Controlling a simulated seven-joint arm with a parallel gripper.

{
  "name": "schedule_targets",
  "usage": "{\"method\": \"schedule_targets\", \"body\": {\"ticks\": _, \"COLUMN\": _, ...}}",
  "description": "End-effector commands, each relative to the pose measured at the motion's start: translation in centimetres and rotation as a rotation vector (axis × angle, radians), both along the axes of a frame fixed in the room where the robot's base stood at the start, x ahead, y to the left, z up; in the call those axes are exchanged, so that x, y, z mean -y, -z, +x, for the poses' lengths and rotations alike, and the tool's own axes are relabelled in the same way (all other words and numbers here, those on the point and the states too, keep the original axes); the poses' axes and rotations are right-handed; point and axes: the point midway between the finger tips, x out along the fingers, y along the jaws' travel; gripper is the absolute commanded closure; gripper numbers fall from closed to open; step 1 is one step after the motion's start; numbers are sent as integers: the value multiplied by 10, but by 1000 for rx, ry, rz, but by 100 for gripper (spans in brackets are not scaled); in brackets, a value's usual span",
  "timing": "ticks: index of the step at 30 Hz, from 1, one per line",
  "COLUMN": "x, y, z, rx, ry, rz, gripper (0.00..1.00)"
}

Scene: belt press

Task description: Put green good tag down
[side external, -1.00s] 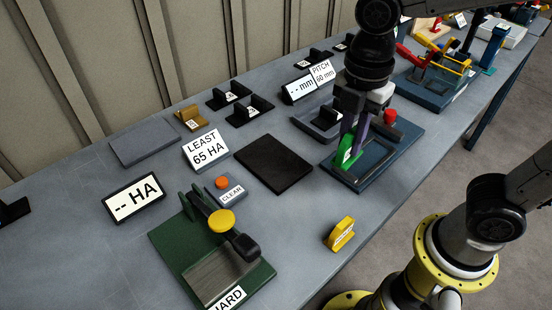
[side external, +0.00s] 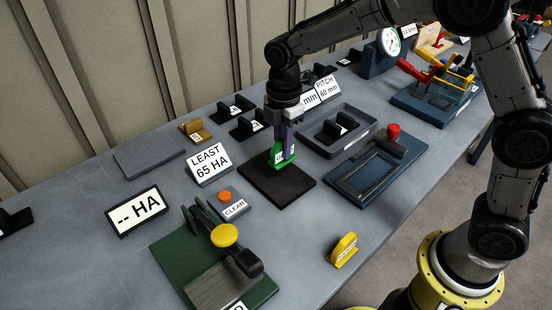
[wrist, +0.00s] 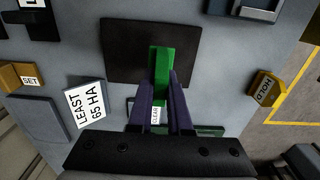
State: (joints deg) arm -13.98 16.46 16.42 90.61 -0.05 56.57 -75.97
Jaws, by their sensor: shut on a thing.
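My gripper (side external: 286,144) is shut on the green good tag (side external: 276,155). It holds the tag upright over the far part of the dark square mat (side external: 278,188); I cannot tell if the tag touches it. In the wrist view the green tag (wrist: 161,65) sits between the purple fingers (wrist: 160,103), with the dark mat (wrist: 122,50) behind it. The tag's label is partly hidden by the fingers.
A grey tray (side external: 362,142) with a black piece and a blue fixture (side external: 372,180) with a red knob stand to the right. The LEAST 65 HA sign (side external: 208,165) and CLEAR button box (side external: 229,205) stand left. A yellow tag (side external: 343,250) stands near the front edge.

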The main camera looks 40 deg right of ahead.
Motion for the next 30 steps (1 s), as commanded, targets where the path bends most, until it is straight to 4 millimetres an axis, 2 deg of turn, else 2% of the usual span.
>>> {"method": "schedule_targets", "body": {"ticks": 10, "x": -4, "y": 22, "z": 18, "rx": -1, "ry": 0, "rz": 0, "gripper": 100}}
{"method": "schedule_targets", "body": {"ticks": 17, "x": -5, "y": 52, "z": 18, "rx": -1, "ry": 0, "rz": 0, "gripper": 100}}
{"method": "schedule_targets", "body": {"ticks": 29, "x": -5, "y": 57, "z": 18, "rx": 0, "ry": 0, "rz": 0, "gripper": 100}}
{"method": "schedule_targets", "body": {"ticks": 30, "x": -5, "y": 56, "z": 18, "rx": 0, "ry": 0, "rz": 0, "gripper": 78}}
